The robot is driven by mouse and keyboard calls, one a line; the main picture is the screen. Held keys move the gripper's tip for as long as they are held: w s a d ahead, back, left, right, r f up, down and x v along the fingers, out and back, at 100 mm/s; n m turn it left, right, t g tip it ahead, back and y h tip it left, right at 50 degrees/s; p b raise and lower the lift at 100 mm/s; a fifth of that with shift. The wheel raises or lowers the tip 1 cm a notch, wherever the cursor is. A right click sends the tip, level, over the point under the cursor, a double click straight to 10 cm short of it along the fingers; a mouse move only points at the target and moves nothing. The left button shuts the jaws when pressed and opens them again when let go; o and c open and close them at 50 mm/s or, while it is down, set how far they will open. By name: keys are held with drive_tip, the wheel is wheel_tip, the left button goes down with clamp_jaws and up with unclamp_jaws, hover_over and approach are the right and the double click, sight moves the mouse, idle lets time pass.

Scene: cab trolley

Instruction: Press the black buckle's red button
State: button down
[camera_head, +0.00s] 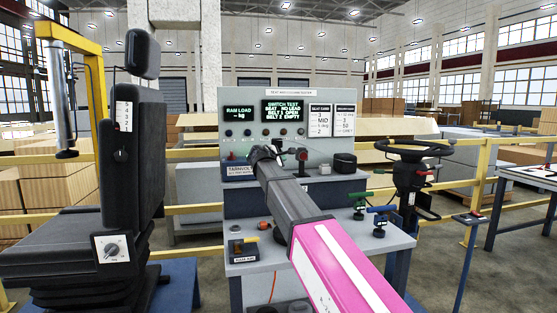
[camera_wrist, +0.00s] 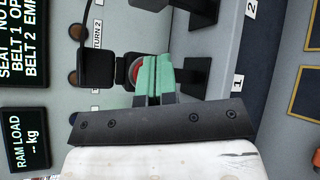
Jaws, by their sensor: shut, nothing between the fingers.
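The black buckle (camera_head: 302,160) stands upright on the grey bench shelf, with its red button at the top in the head view. My gripper (camera_head: 279,147) is just left of it in that picture, in front of the console. In the wrist view my gripper's green fingers (camera_wrist: 152,62) are shut together with nothing between them. A red round part (camera_wrist: 134,72) shows right beside the fingers, partly hidden by them. It seems to be the button. I cannot tell whether the fingers touch it.
The console panel (camera_head: 233,100) with display screens rises behind. A black box (camera_head: 345,162) stands right on the shelf. A black seat (camera_head: 130,160) is left, a steering wheel (camera_head: 414,148) right.

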drive_tip(key=s, duration=0.2)
drive_tip(key=s+d, duration=0.1)
drive_tip(key=s, duration=0.1)
drive_tip(key=shift+s, duration=0.1)
idle(0.7)
